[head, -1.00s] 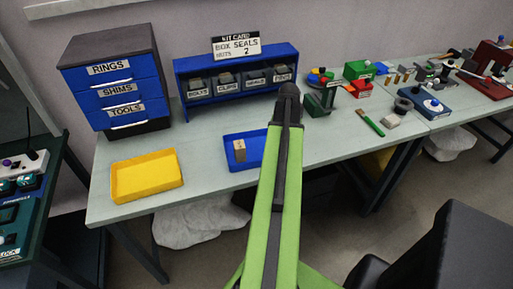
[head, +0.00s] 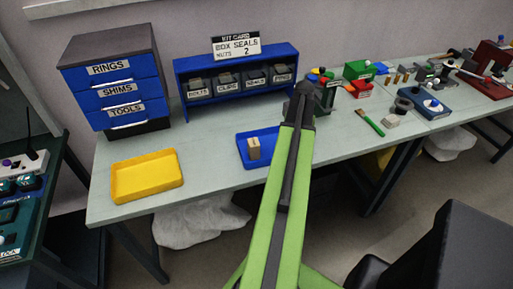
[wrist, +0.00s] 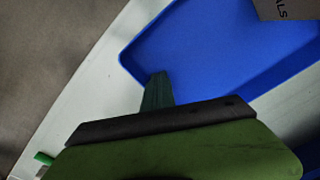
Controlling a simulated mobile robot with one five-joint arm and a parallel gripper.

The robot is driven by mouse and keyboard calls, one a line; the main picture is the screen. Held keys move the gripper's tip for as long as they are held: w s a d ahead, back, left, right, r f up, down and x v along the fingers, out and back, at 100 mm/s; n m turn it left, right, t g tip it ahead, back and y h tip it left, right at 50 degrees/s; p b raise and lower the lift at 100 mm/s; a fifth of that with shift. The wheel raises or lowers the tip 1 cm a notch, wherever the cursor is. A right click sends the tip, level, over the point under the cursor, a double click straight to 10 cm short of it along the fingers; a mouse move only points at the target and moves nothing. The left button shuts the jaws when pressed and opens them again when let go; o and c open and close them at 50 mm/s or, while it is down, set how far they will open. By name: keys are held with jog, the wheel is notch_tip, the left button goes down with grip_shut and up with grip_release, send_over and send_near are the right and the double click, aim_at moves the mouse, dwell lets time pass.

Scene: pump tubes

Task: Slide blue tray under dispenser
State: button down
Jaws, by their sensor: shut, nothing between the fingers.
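The blue tray (head: 243,149) lies flat on the bench, with a small tan block (head: 254,148) standing in it. My arm covers its right end in the head view. The head view hides the gripper behind my arm. A dark green stand (head: 327,96), possibly the dispenser, stands to the right, partly hidden.
A yellow tray (head: 147,176) lies at the left. A blue rack of labelled bins (head: 237,86) and a drawer cabinet (head: 113,80) stand behind. A green-handled brush (head: 370,122) lies at the right. The bench is clear between the yellow and blue trays.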

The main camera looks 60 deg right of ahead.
jog(key=shift+s+d, duration=0.6)
jog(key=shift+d, duration=0.2)
jog(key=shift+s+d, duration=0.7)
jog(key=shift+d, duration=0.25)
jog(key=shift+s+d, duration=0.7)
jog(key=shift+d, duration=0.25)
jog(key=shift+s+d, duration=0.7)
jog(key=shift+d, duration=0.35)
jog(key=shift+s+d, duration=1.05)
jog(key=shift+d, duration=0.3)
jog(key=shift+s+d, duration=1)
jog(key=shift+d, duration=0.45)
jog(key=shift+s+d, duration=1.05)
jog(key=shift+d, duration=0.3)
jog(key=shift+s+d, duration=1.05)
jog(key=shift+d, duration=0.3)
